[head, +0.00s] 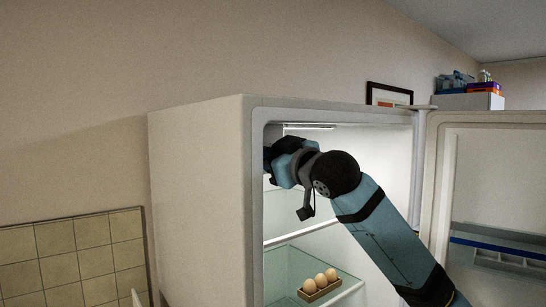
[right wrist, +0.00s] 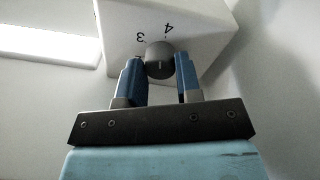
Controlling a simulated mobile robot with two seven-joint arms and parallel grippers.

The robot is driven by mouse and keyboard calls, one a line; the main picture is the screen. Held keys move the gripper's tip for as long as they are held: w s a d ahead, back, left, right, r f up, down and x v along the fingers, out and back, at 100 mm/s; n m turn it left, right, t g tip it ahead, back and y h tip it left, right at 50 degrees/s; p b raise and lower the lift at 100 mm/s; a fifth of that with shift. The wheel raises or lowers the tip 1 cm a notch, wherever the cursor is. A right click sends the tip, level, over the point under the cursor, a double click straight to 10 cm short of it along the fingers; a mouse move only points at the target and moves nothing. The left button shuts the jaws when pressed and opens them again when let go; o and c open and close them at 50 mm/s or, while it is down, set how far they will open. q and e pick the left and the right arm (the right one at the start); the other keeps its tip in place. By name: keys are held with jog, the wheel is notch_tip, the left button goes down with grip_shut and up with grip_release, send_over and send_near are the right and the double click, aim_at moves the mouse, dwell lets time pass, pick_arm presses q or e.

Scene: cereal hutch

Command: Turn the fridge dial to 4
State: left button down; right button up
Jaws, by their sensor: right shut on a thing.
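The fridge dial (right wrist: 160,60) is a small grey round knob on a white housing, seen in the right wrist view. The numerals 3 and 4 (right wrist: 167,29) are printed beside it, with the 4 close to its edge. A short light mark shows on the knob's near face. My right gripper (right wrist: 160,66) is shut on the dial, its two blue fingers on either side of it. In the head view my right gripper (head: 276,155) is inside the upper left of the open fridge (head: 200,200), and the arm hides the dial there. My left gripper is not in view.
A lit strip (right wrist: 45,42) lies left of the housing. Glass shelves cross the fridge, and a tray of eggs (head: 319,285) sits on a lower one. The open fridge door (head: 490,175) stands at the right.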

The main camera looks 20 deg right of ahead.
jog(key=shift+m, duration=1.3)
jog(key=o, duration=0.9)
jog(key=shift+s, duration=0.1)
jog(key=b+v, duration=0.3)
jog(key=v, duration=1)
jog(key=shift+s, duration=0.4)
